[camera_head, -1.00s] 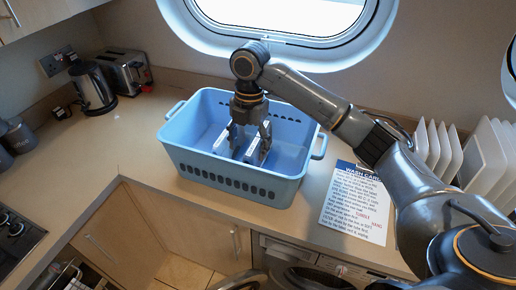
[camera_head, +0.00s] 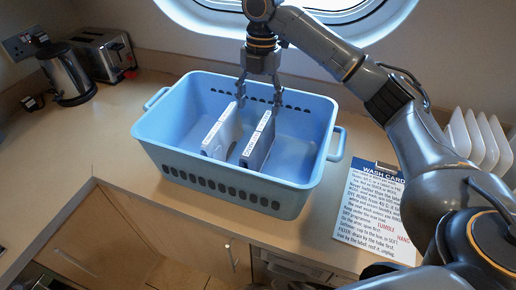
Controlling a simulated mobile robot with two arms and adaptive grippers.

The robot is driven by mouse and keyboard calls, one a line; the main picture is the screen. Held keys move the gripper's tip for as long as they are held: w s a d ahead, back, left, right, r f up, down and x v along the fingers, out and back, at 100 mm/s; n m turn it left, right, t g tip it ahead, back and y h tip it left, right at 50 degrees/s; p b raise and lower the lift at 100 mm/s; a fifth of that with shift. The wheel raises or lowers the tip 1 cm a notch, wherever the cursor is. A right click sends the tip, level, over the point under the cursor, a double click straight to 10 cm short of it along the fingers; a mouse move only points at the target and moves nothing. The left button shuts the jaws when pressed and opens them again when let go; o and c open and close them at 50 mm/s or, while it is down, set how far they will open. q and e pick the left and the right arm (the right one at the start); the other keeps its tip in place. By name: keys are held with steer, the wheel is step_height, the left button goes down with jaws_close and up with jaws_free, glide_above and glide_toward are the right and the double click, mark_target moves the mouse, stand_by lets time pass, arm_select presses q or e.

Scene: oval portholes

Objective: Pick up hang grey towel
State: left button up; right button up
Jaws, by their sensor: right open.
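No grey towel can be made out. A light-blue laundry basket (camera_head: 225,193) stands on the counter, with two upright dividers inside. The left divider (camera_head: 220,133) and the right divider (camera_head: 257,142) carry white labels along their top edges, too small to read. The basket floor around them looks bare where it shows. My right gripper (camera_head: 259,98) is open and empty, pointing down over the far part of the basket, behind the dividers. My left gripper is not in view.
A wash card (camera_head: 376,208) lies on the counter to the right of the basket. White plates (camera_head: 482,140) stand upright at the right. A kettle (camera_head: 66,75) and a toaster (camera_head: 104,55) are at the back left. The counter left of the basket is clear.

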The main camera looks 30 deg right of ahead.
mark_target(258, 130)
steer(key=shift+w+d+f, duration=0.1)
steer(key=shift+w+f, duration=0.1)
steer(key=shift+f, duration=0.35)
steer(key=shift+w+d+f, duration=0.1)
steer(key=shift+w+f, duration=0.1)
steer(key=shift+f, duration=0.3)
steer(key=f, duration=0.2)
steer(key=f+p, duration=0.1)
steer(key=f, duration=0.1)
steer(key=s+a+f, duration=0.1)
steer(key=f, duration=0.1)
steer(key=shift+s+f, duration=0.1)
steer(key=shift+f, duration=0.4)
steer(key=f+p, duration=0.1)
steer(key=f, duration=0.1)
steer(key=f+p, duration=0.1)
steer(key=f, duration=0.1)
steer(key=shift+s+p, duration=0.3)
steer(key=shift+s, duration=0.1)
steer(key=shift+w+f, duration=0.1)
steer(key=shift+f, duration=0.5)
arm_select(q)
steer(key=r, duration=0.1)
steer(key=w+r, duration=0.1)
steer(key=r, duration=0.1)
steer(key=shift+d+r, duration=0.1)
arm_select(e)
steer(key=shift+a+r, duration=0.1)
jaws_close()
